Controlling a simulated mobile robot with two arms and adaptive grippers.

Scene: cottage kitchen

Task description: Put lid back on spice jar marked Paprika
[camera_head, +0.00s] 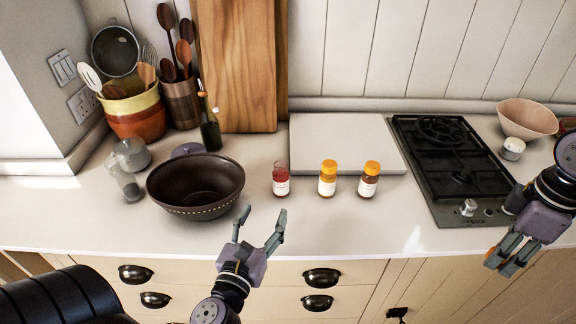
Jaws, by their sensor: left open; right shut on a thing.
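A spice jar (281,180) with red contents, a white label and no lid stands upright on the counter, right of the dark bowl. Two jars with orange lids, a middle jar (327,179) and a right jar (368,180), stand beside it. The label writing is too small to read. My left gripper (262,222) is open and empty, in front of and below the lidless jar, near the counter's front edge. My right gripper (503,262) is far right, in front of the hob. It is shut on a small orange thing, mostly hidden, that looks like a lid.
A dark bowl (195,186) stands left of the jars. A white board (345,143) lies behind them, and a gas hob (452,165) is to the right. A dark bottle (210,130) and utensil pots stand at the back left. The counter in front of the jars is clear.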

